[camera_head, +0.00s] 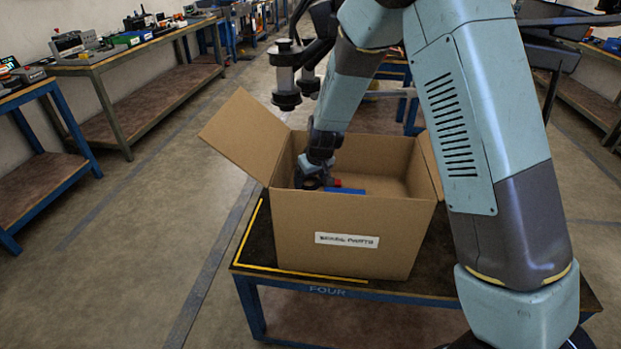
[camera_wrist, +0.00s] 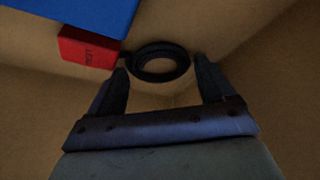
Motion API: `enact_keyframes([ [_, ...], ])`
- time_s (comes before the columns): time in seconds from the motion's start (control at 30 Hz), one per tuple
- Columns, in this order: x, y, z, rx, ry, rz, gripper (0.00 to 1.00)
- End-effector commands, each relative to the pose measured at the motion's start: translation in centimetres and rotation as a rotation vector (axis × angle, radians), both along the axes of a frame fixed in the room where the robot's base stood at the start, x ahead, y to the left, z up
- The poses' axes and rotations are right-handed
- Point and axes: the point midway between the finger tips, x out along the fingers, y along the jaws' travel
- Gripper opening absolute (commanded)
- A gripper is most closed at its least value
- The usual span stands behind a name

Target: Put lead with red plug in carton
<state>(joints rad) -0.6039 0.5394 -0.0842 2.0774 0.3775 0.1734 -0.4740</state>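The carton (camera_head: 340,236), an open brown box labelled on its front, stands on a table with its flaps folded out. My gripper (camera_head: 314,176) reaches down inside it at the left. In the wrist view my gripper (camera_wrist: 160,76) has its two fingers spread apart. A black ring-shaped thing (camera_wrist: 160,72), possibly a coiled lead, lies just beyond and between the fingertips, with a gap at each side. A red block (camera_wrist: 88,48) with dark lettering is left of the ring; it also shows in the head view (camera_head: 336,182). I cannot tell whether ring and block are joined.
A blue thing (camera_wrist: 75,12) lies in the carton against the red block; it shows in the head view (camera_head: 345,191). The carton's walls are close around my gripper. The table (camera_head: 322,289) has a yellow line at its edge. Benches (camera_head: 140,52) with equipment stand at the left.

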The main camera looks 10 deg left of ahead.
Motion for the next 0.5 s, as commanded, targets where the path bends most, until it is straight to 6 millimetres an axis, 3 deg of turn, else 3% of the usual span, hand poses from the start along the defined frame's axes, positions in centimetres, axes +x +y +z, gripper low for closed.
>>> enact_keyframes([
  [0.17,-0.01,-0.01,0.01,0.0,0.0,0.0,0.99],
  [0.5,-0.12,-0.07,0.43,0.001,-0.001,0.0,1.0],
])
